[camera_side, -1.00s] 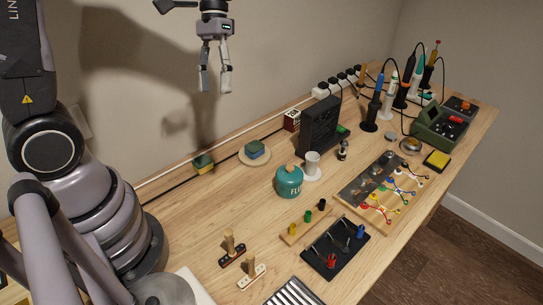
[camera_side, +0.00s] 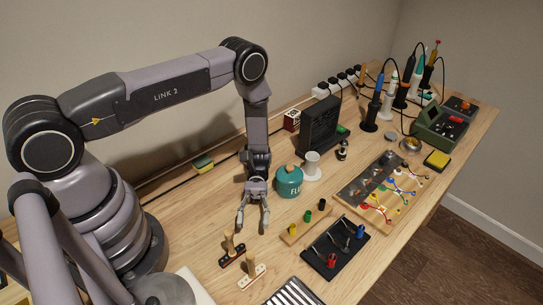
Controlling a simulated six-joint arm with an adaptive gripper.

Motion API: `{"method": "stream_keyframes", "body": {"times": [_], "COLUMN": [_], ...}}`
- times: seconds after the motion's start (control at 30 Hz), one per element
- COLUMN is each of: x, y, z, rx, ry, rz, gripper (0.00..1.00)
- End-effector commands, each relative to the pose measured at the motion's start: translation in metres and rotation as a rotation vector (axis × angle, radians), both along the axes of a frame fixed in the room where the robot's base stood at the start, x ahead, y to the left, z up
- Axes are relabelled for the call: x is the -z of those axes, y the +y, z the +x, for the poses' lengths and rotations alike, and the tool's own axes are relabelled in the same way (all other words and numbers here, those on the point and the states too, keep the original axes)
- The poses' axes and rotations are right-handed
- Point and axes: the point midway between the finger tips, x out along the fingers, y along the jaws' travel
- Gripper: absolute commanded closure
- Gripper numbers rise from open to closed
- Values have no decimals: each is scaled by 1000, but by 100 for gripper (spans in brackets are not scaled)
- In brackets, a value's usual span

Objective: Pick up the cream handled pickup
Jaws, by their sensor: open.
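The cream handled pickup (camera_side: 252,277) stands on the front part of the bench, a pale bar with dark dots and a wooden handle rising from it. A dark brown pickup (camera_side: 232,256) with a similar wooden handle stands just behind it to the left. My gripper (camera_side: 252,227) points down with its two fingers apart and nothing between them. It hangs behind the two pickups in the picture, above the bench and apart from both. Nothing covers the cream pickup.
A teal flux pot (camera_side: 289,182) is close to the right of my gripper. A wooden strip with coloured knobs (camera_side: 306,224) and a black tool mat (camera_side: 328,262) lie to the right of the pickups. A striped metal piece (camera_side: 293,292) is at the front edge.

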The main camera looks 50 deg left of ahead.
Motion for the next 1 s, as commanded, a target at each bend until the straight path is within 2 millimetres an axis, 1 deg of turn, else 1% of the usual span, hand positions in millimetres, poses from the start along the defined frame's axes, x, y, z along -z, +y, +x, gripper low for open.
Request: {"method": "stream_keyframes", "body": {"times": [0.03,0.2,0.3,0.47,0.7,0.83,1.0], "x": [-1,-1,-1,-1,-4,-4,-4], "y": [-6,-28,-37,-45,-73,-80,-81], "z": [-7,-29,-37,-44,-67,-73,-73], "rx": [4,5,4,5,6,4,3], "ry": [4,2,0,-1,-1,-3,-4], "rz": [1,2,1,1,2,3,2], "gripper": [56,56,56,56,56,56,56]}}
